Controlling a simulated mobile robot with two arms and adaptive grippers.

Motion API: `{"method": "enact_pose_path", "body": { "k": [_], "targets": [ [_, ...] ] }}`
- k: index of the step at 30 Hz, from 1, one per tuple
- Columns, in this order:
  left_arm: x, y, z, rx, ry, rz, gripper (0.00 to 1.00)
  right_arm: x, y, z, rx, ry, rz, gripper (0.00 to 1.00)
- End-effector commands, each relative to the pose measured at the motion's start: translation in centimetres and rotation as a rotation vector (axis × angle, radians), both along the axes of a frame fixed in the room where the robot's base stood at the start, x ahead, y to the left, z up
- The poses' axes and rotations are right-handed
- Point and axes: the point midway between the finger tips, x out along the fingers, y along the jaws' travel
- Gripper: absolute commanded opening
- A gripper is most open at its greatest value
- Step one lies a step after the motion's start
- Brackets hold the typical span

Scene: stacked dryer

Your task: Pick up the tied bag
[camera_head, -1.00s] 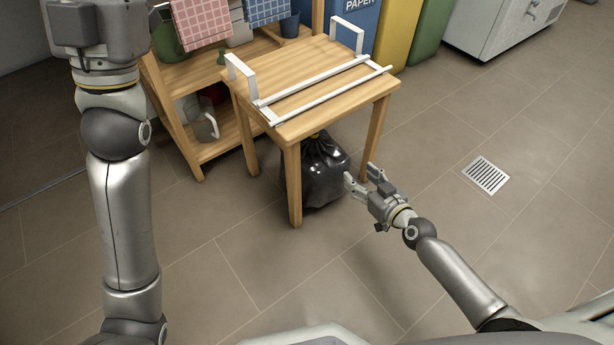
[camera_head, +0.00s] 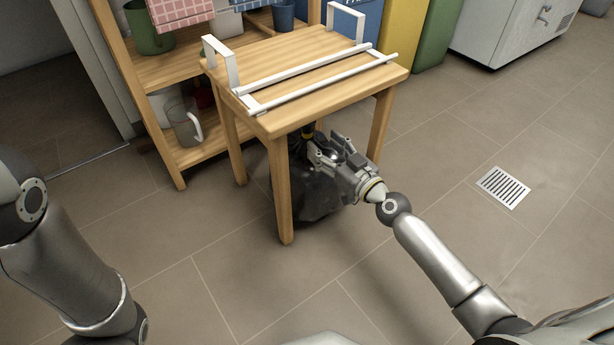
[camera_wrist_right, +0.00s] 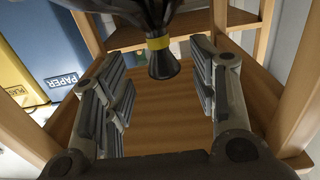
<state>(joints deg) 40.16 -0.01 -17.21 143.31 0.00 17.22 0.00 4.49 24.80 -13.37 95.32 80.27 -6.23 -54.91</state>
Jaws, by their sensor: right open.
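The tied bag (camera_head: 312,205) is black and shiny and stands on the floor under the small wooden table. Its gathered neck with a yellow tie (camera_wrist_right: 159,43) shows in the right wrist view, where the picture looks upside down. My right gripper (camera_head: 325,149) is under the table's front edge, at the upper part of the bag, and hides some of it. In the right wrist view its open fingers (camera_wrist_right: 160,75) stand on either side of the neck, with gaps visible on both sides. My left gripper is out of view; only left arm links show.
The wooden table (camera_head: 335,88) has legs close around the bag and carries a white metal rack (camera_head: 318,68). A wooden shelf (camera_head: 185,68) with a pitcher (camera_head: 186,128) stands to the left. Floor in front and right is clear, with a drain grate (camera_head: 503,187).

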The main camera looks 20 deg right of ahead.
Motion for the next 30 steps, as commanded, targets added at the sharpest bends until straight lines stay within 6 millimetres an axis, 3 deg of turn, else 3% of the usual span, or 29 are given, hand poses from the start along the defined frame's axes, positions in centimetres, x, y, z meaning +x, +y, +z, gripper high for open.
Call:
{"method": "enact_pose_path", "body": {
  "k": [5, 15, 24, 30],
  "targets": [
    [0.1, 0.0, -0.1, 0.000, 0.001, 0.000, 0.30, 1.2, 0.5, 0.0, 0.001, 0.000, 0.001, 0.54],
    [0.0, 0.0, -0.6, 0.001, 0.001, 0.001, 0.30, 5.4, 1.8, -0.1, 0.000, 0.000, 0.000, 0.54],
    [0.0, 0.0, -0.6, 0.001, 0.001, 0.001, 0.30, 5.8, 2.0, -0.1, 0.000, 0.001, 0.001, 0.54],
    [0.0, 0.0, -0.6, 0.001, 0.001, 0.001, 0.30, 5.8, 1.9, -0.1, 0.000, 0.001, 0.001, 0.28]
  ]
}}
